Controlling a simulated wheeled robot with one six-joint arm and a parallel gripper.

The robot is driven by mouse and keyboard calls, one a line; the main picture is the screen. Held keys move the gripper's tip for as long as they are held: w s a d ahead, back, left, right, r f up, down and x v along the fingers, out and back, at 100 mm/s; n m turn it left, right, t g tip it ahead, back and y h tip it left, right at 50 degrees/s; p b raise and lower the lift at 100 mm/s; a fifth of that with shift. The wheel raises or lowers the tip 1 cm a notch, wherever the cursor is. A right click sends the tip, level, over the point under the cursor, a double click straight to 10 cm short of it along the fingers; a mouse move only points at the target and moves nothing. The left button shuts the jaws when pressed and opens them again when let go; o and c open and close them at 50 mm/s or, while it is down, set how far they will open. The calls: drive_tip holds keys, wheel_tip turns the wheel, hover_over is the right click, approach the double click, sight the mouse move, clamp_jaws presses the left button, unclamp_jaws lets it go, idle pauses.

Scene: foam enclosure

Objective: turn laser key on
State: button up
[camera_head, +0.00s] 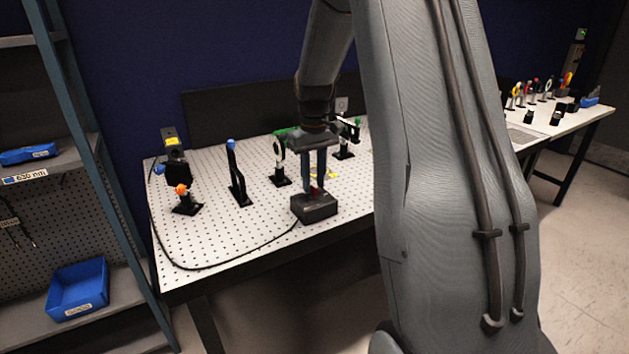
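A small black box (314,208) sits near the front edge of the perforated optical table (215,245). A black cable runs from it in a curve to the left. My gripper (314,189) points straight down over the box, its two fingers at the box's top. A small reddish part shows between the fingertips; I take it to be the laser key, but it is mostly hidden. I cannot tell whether the fingers touch it. A black device with a yellow label (172,142), which may be the laser, stands at the table's back left.
Several optics mounts stand on the table, including one with an orange knob (181,190) and a tall blue-topped post (237,170). A shelf with a blue bin (78,288) is at left. My arm hides the table's right part.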

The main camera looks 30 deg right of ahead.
drive_tip(key=shift+f, duration=0.65)
clamp_jaws()
